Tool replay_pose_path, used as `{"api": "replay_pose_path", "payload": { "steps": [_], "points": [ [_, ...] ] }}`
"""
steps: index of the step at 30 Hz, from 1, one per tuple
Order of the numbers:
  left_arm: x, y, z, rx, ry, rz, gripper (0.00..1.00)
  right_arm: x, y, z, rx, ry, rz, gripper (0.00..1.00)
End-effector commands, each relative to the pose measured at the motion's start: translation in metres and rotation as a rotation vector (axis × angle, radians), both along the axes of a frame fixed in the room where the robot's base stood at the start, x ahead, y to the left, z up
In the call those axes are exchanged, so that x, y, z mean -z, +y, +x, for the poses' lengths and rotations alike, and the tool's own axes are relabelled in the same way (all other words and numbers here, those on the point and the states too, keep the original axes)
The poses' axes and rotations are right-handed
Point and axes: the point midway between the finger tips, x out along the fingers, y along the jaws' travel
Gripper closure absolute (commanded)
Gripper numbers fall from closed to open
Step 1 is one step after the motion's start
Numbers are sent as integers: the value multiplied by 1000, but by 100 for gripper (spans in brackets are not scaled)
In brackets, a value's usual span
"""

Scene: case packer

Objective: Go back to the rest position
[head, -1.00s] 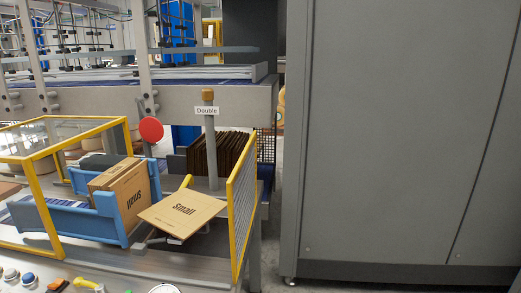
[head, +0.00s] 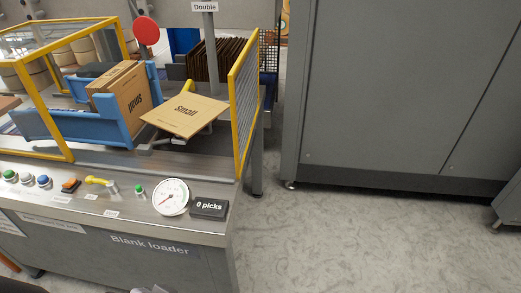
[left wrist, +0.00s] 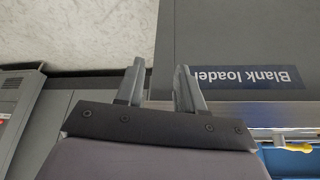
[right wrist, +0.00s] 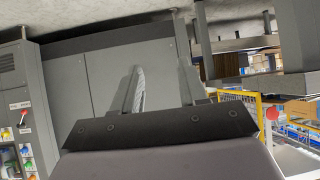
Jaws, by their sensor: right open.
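My left gripper (left wrist: 160,75) is open and empty in the left wrist view, with the grey floor and the dark side of the blank loader (left wrist: 248,50) beyond its fingers. My right gripper (right wrist: 160,80) is open and empty in the right wrist view, with grey cabinet panels behind it. Neither gripper can be made out clearly in the head view. In the head view, the blank loader (head: 110,250) stands at the left with its control panel facing me.
A flat "Small" carton blank (head: 185,115) lies on the loader beside a carton (head: 130,100) in a blue holder. A yellow-framed mesh guard (head: 243,100) edges the loader. A tall grey cabinet (head: 400,90) stands at the right. The floor (head: 350,240) before it is clear.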

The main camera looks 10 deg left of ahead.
Motion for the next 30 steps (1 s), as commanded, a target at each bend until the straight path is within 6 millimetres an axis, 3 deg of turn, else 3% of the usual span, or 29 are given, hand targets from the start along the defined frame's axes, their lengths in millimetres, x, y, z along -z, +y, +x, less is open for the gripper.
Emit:
{"api": "replay_pose_path", "payload": {
  "steps": [1,9,17,19,24,30],
  "points": [
    [15,-2,4,4,-24,-9,62,8,1,1,0,0,4,57],
    [80,-18,32,21,-228,-77,62,36,8,3,-5,5,22,57],
    [136,-32,46,31,-452,-156,62,63,13,7,-14,8,36,57],
    [104,-32,47,31,-471,-157,62,31,13,8,-16,14,31,57],
    [68,-28,45,29,-473,-145,62,-16,9,12,-18,-23,20,57],
    [30,-23,42,29,-477,-130,62,-48,2,7,-12,-19,2,57]
  ]
}}
